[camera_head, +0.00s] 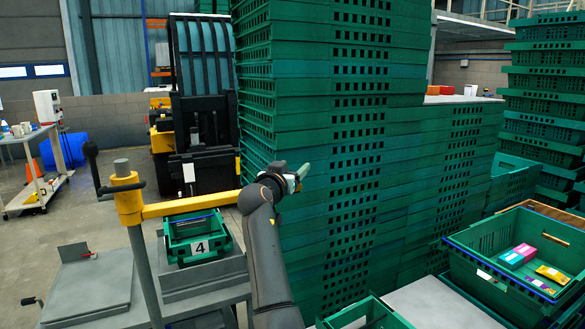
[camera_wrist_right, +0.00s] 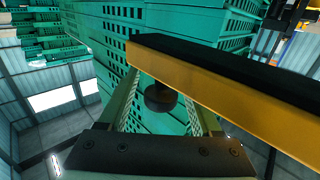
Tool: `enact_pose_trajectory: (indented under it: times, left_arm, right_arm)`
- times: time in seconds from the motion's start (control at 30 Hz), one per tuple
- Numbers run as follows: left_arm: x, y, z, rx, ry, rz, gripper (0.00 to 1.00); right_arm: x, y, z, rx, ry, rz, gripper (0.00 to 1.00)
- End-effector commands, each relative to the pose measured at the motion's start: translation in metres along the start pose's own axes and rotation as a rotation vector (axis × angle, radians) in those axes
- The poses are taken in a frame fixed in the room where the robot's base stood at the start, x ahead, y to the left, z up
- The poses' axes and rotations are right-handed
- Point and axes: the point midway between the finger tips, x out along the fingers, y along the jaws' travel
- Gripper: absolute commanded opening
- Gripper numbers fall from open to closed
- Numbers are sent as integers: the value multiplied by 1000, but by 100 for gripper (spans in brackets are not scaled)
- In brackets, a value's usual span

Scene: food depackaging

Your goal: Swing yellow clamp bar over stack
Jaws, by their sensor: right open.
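The yellow clamp bar (camera_head: 195,205) runs level from a grey post on the left to my right wrist, where its far end is hidden. In the right wrist view the bar (camera_wrist_right: 215,85) has a black top and a round black knob (camera_wrist_right: 160,97) underneath. My right gripper (camera_head: 302,174) is open. In the right wrist view its two fingers (camera_wrist_right: 165,112) stand either side of the knob; I cannot tell whether they touch it. A small green crate marked 4 (camera_head: 199,246) sits below the bar on a grey stand. My left gripper is not in view.
A tall stack of green crates (camera_head: 290,120) stands close behind my right gripper. A green crate (camera_head: 480,262) holding pink and yellow packs is at the right. A forklift (camera_head: 195,150) stands behind the bar. Open floor lies at the left.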

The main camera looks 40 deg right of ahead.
Motion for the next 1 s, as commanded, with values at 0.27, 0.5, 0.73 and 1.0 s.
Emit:
enact_pose_trajectory:
  times: [0.27, 0.5, 0.73, 1.0]
  left_arm:
    - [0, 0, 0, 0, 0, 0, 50]
    - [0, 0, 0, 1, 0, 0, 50]
    - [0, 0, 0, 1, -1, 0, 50]
    - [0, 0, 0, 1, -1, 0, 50]
  right_arm:
    - [0, 0, 0, 0, 0, 0, 40]
    - [0, 0, 0, 0, 0, 0, 13]
    - [0, 0, 0, 0, 0, 0, 0]
    - [-1, 0, 0, 0, 0, 0, 0]
